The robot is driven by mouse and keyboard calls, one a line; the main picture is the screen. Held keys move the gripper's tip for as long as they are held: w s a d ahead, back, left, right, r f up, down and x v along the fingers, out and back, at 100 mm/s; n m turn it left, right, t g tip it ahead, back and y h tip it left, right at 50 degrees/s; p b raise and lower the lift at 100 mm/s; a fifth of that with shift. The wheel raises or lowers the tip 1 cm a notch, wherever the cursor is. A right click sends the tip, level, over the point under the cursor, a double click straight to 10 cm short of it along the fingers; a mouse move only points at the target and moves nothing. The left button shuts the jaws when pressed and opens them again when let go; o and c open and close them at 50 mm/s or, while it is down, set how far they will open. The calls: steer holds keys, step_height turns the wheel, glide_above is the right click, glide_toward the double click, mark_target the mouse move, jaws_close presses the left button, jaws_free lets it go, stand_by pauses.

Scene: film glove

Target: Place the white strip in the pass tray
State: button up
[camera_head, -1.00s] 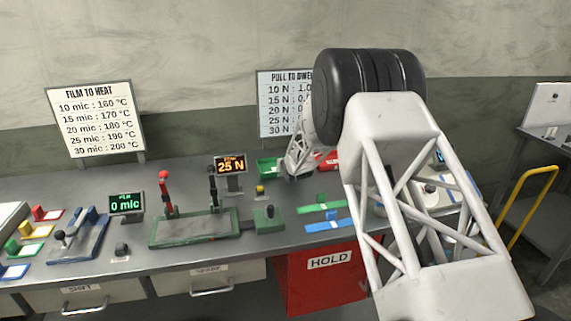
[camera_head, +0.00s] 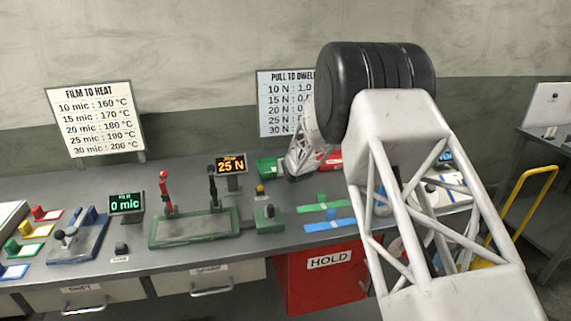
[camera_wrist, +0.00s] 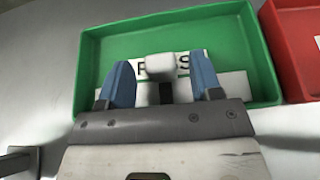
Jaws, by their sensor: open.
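The green pass tray (camera_wrist: 90,62) fills the upper middle of the wrist view, its label partly covered. In the head view the tray (camera_head: 266,166) is at the back of the bench. The white strip (camera_wrist: 232,84) lies in the tray, passing behind my fingers, with a raised white grip block (camera_wrist: 160,66) at its middle. My gripper (camera_wrist: 159,72) is open, its blue fingers on either side of the block with gaps showing. Whether the strip lies fully flat is hidden by the gripper. In the head view my arm covers much of this area.
A red tray (camera_wrist: 292,45) stands close to the right of the green tray. Green (camera_head: 322,207) and blue (camera_head: 330,225) strips lie on the bench in front. A green lever fixture (camera_head: 195,228) and a 25 N display (camera_head: 231,166) stand to the left.

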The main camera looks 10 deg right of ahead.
steer(key=shift+v, duration=5.15)
steer(key=shift+s+a+r+m, duration=0.1)
steer(key=shift+s+r+m, duration=0.3)
steer(key=shift+r, duration=0.15)
steer(key=s+a+r+m+g, duration=0.1)
steer(key=s+r+m+g, duration=0.1)
steer(key=s+r+m, duration=0.35)
steer(key=s+a+r+m+g+h, duration=0.1)
steer(key=s+r+m+g, duration=0.15)
steer(key=s+m, duration=0.6)
steer(key=s+a+r+m+g, duration=0.15)
steer(key=s+r+m, duration=0.3)
steer(key=s, duration=0.65)
steer(key=s+a+m+g, duration=0.2)
steer(key=s+m, duration=0.6)
steer(key=s, duration=0.8)
steer(key=s+a+r+m+g, duration=0.1)
steer(key=s+a+m+g, duration=0.1)
steer(key=s+m, duration=0.7)
steer(key=s+g, duration=0.1)
steer(key=s, duration=0.7)
steer(key=shift+r+y, duration=0.25)
steer(key=shift+y, duration=0.15)
